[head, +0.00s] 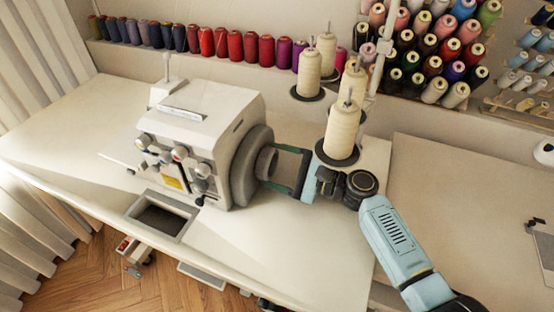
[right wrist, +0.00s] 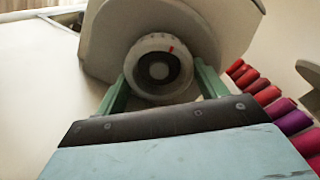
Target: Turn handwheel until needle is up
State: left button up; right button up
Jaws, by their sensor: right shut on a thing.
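The white sewing machine (head: 195,140) stands on the table, its handwheel (head: 266,164) on its right side. My right gripper (head: 280,168) reaches in from the right, its two green fingers on either side of the handwheel's outer knob and shut on it. In the right wrist view the handwheel (right wrist: 158,70) sits between the fingertips, with a red mark at its upper right. The needle cannot be made out in either view. My left gripper is not in view.
Cream thread cones (head: 343,130) on a stand rise close behind my right gripper. Coloured spools (head: 222,42) line the back ledge. A rectangular opening (head: 160,218) lies in the table in front of the machine. The table's right front area is clear.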

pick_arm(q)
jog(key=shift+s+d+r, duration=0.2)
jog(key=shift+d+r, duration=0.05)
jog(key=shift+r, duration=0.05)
pick_arm(e)
jog(key=shift+m, duration=0.5)
jog(key=o, duration=1)
jog(key=shift+c, duration=0.2)
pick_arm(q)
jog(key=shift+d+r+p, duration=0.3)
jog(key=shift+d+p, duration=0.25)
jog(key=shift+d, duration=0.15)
pick_arm(e)
jog(key=v, duration=1.3)
jog(key=shift+d, duration=0.2)
